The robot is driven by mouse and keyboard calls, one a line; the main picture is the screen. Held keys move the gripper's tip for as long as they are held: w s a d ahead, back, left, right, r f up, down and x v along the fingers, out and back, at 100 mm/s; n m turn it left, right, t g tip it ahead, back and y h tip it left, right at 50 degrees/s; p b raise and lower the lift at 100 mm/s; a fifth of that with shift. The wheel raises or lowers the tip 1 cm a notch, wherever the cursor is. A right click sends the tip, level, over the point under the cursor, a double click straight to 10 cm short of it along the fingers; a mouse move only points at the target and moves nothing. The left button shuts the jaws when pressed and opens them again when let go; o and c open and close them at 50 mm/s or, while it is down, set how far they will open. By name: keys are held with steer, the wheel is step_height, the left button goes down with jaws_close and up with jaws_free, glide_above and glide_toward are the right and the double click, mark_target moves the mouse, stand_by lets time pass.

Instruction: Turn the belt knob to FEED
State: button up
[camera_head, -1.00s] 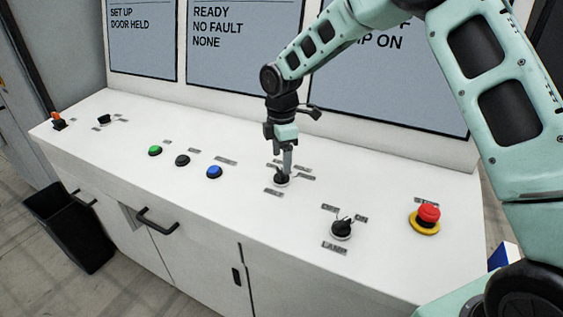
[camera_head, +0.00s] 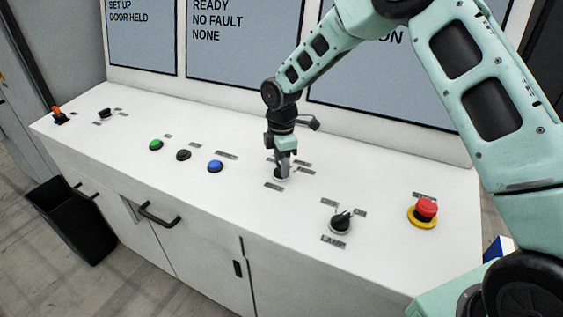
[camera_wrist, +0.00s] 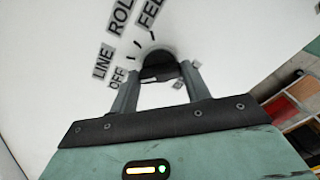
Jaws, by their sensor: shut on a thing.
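The belt knob (camera_wrist: 158,58) is a dark round knob on the white sloping panel, seen at the top middle of the wrist view. Labels around it include LINE, OFF, one starting ROL and one starting FEE, which is cut off by the frame edge. My gripper (camera_wrist: 160,76) has one finger on each side of the knob's dark grip and is shut on it. In the head view my gripper (camera_head: 282,170) points down at the panel and hides most of the knob. I cannot tell which label the knob points to.
A black LAMP knob (camera_head: 341,222) and a red emergency button (camera_head: 426,208) on a yellow ring stand to the right. Blue (camera_head: 215,166), black (camera_head: 183,155) and green (camera_head: 155,145) buttons are to the left. Screens (camera_head: 240,50) rise behind the panel.

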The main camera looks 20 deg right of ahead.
steer(key=m+b, duration=0.2)
steer(key=m, duration=0.1)
steer(key=shift+f+m, duration=0.1)
steer(key=shift+m, duration=0.2)
steer(key=m+b, duration=0.2)
steer(key=m, duration=0.3)
steer(key=shift+b, duration=0.35)
steer(key=m+b, duration=0.1)
steer(key=m, duration=0.4)
steer(key=shift+m+b, duration=0.5)
steer(key=shift+m, duration=1.7)
steer(key=o, duration=1)
